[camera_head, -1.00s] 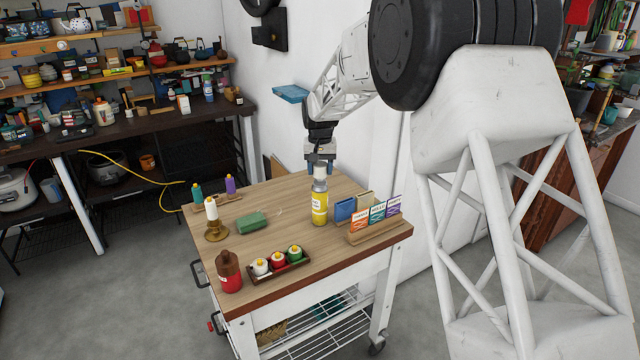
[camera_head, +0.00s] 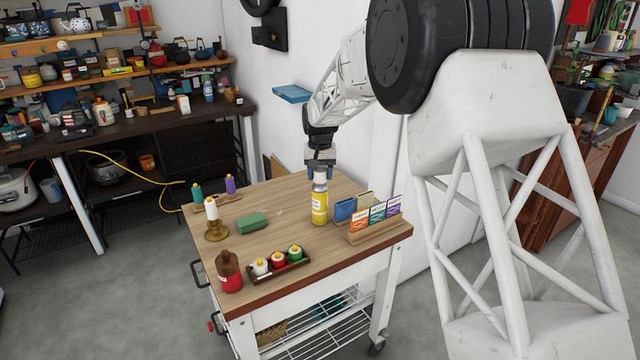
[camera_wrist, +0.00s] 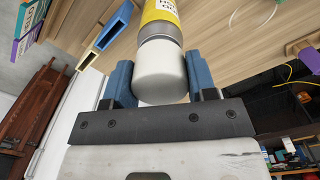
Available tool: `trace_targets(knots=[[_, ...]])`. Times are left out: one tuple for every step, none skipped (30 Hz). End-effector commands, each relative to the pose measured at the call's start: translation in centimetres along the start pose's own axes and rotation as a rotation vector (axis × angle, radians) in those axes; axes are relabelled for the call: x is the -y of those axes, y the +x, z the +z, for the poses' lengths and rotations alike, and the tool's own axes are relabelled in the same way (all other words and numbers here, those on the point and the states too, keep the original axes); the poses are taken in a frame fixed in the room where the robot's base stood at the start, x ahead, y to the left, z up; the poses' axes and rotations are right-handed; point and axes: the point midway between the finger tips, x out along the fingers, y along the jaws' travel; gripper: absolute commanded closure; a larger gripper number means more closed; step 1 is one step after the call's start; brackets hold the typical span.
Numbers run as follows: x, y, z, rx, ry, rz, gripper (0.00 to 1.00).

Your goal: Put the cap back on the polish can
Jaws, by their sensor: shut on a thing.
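The polish can (camera_head: 320,207) is a yellow can with a pale label and grey shoulder, upright on the wooden cart top. In the wrist view the yellow can (camera_wrist: 161,12) shows beyond the cap. The white cap (camera_wrist: 160,72) is between the two blue fingers of my gripper (camera_wrist: 160,80), which is shut on it. In the head view my gripper (camera_head: 320,163) is directly above the can, pointing down. The cap (camera_head: 320,173) is at the can's top, in line with it. Whether it is fully seated I cannot tell.
Right of the can stand blue and tan holders (camera_head: 346,209) and a wooden card rack (camera_head: 374,231). The wood around the can is partly clear.

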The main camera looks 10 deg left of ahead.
Motion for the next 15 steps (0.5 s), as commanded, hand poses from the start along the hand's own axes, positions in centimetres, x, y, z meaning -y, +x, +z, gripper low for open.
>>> trace_targets(knots=[[0.0,0.1,0.0,0.0,0.0,0.0,0.71],[0.0,0.15,0.0,0.0,0.0,0.0,0.71],[-0.01,0.22,0.0,0.0,0.0,0.0,0.71],[-0.01,0.27,0.0,0.0,0.0,0.0,0.71],[0.0,0.32,0.01,0.0,0.0,0.0,0.71],[0.0,0.4,0.01,0.0,0.0,0.0,0.71],[0.0,0.44,0.01,0.0,0.0,0.0,0.71],[0.0,0.49,0.01,0.0,0.0,0.0,0.71],[0.0,0.56,0.01,0.0,0.0,0.0,0.71],[0.0,0.6,0.01,0.0,0.0,0.0,0.71],[0.0,0.64,0.01,0.0,0.0,0.0,0.71],[0.0,0.68,0.01,0.0,0.0,0.0,0.71],[0.0,0.71,0.01,0.0,0.0,0.0,0.71],[0.0,0.73,0.01,0.0,0.0,0.0,0.71],[0.0,0.75,0.01,0.0,0.0,0.0,0.71]])
